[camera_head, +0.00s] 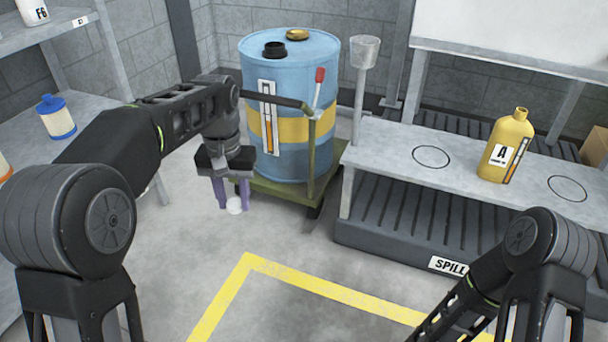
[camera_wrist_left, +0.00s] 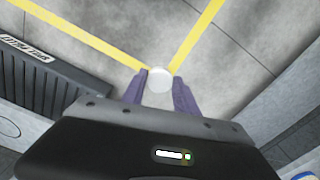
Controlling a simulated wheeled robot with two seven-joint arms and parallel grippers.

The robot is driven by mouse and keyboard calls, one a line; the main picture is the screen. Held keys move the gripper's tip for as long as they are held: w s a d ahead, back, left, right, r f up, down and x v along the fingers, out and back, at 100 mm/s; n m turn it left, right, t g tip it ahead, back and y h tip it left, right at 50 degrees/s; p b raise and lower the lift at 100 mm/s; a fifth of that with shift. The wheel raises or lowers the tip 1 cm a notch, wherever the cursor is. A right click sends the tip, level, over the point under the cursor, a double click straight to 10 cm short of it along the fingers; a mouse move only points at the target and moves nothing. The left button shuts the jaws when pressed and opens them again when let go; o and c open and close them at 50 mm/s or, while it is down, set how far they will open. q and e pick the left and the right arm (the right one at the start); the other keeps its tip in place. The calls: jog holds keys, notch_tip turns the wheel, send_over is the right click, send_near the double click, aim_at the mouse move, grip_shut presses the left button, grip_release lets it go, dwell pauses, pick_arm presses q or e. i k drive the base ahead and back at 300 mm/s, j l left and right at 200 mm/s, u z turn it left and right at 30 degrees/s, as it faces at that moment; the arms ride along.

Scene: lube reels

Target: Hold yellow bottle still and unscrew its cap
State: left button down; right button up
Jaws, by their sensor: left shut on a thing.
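The yellow bottle (camera_head: 507,146), labelled A, stands upright on the grey bench at the right, between two drawn circles. Its top shows a narrow yellow neck, with no separate cap distinguishable there. My left gripper (camera_head: 234,203) is far to the left of the bottle, above the floor in front of the blue drum. Its purple fingers point down and are shut on a small white round cap-like piece (camera_wrist_left: 159,79). My right arm shows at the lower right, but its gripper is out of view. Nothing visible is holding the bottle.
The blue drum (camera_head: 290,85) stands on a green cart (camera_head: 265,187) behind my left gripper. The bench (camera_head: 390,140) has a grated spill tray below. A white bottle with blue cap (camera_head: 56,118) stands at the left. The yellow-marked floor is clear.

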aim_at(511, 136)
jog(key=l+z, duration=0.15)
jog(key=z, duration=1.7)
jog(key=i+l, duration=0.15)
jog(key=i, duration=0.4)
jog(key=i+l, duration=0.1)
jog(key=i, duration=0.5)
